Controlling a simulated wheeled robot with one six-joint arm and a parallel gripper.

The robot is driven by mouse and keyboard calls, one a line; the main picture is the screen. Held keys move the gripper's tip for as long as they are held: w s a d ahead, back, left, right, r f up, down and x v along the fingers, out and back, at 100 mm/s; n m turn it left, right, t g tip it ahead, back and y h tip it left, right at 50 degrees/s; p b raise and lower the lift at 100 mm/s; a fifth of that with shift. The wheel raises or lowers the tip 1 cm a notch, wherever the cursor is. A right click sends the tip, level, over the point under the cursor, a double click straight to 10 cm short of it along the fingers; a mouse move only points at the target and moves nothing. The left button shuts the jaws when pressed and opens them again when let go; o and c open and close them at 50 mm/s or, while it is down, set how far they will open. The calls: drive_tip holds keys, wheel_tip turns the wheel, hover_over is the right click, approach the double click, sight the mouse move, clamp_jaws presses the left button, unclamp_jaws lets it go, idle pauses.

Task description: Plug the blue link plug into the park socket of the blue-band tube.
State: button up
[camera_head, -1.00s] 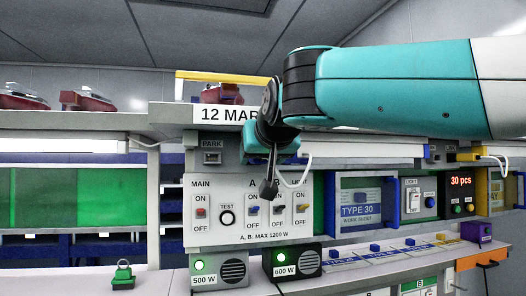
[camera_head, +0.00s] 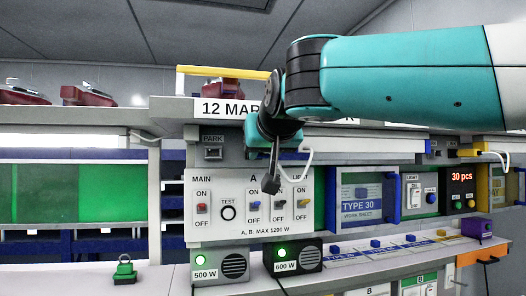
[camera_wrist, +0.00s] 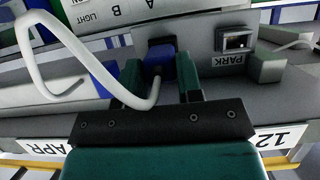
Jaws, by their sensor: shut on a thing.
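My gripper (camera_wrist: 160,78) is shut on the blue link plug (camera_wrist: 158,62), which shows between the two fingers in the wrist view. A white cable (camera_wrist: 62,45) loops away from the plug to the left there. Behind the plug is a dark square recess; I cannot tell whether the plug touches it. The park socket (camera_wrist: 237,42), labelled PARK, is empty and lies right of the plug in the wrist view. In the head view the park socket (camera_head: 213,153) is left of my gripper (camera_head: 262,135), whose fingers are hidden there.
The switch panel (camera_head: 240,238) is below my gripper, with 500 W and 600 W boxes under it. A grey block (camera_wrist: 268,66) stands beside the park socket. The shelf (camera_head: 190,107) with the date label is above.

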drive_tip(key=shift+s+d+b, duration=0.15)
drive_tip(key=shift+s+b, duration=0.15)
drive_tip(key=shift+s, duration=0.25)
drive_tip(key=shift+s+d+b, duration=0.15)
drive_tip(key=shift+s+b, duration=0.1)
drive_tip(key=shift+s, duration=0.25)
drive_tip(key=shift+s, duration=0.15)
drive_tip(key=shift+s+d+b, duration=0.25)
drive_tip(key=shift+s+b, duration=0.2)
drive_tip(key=shift+s, duration=0.3)
drive_tip(key=o, duration=0.3)
drive_tip(key=shift+c, duration=1.2)
drive_tip(key=shift+a, duration=0.15)
